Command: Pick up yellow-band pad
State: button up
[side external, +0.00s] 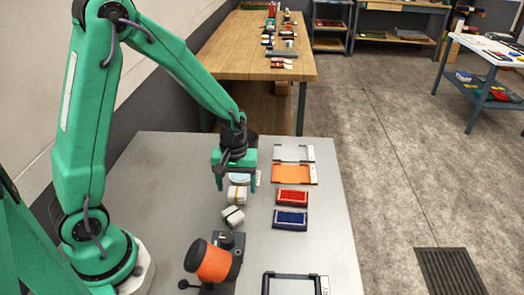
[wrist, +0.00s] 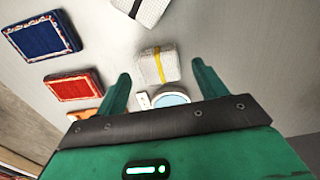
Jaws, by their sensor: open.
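The yellow-band pad (wrist: 148,68) is a small white textured block with a yellow strip around it. It lies on the grey table just beyond my fingertips in the wrist view. In the side view the yellow-band pad (side external: 237,194) is just below and in front of my gripper (side external: 237,184). My gripper is open and points down. In the wrist view the two green fingers of my gripper (wrist: 160,70) are apart, with nothing held between them. The pad appears between their tips, not touched as far as I can see.
A white dark-banded pad (side external: 232,217) lies nearby. A pale blue round dish (wrist: 171,99) sits beside the yellow-band pad. A red block (side external: 292,197), blue block (side external: 290,220) and orange tray (side external: 294,174) line the right. An orange-headed device (side external: 214,262) stands in front.

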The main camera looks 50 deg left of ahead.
aim_at(237, 191)
jog(key=shift+f, duration=1.55)
jog(key=c, duration=1.1)
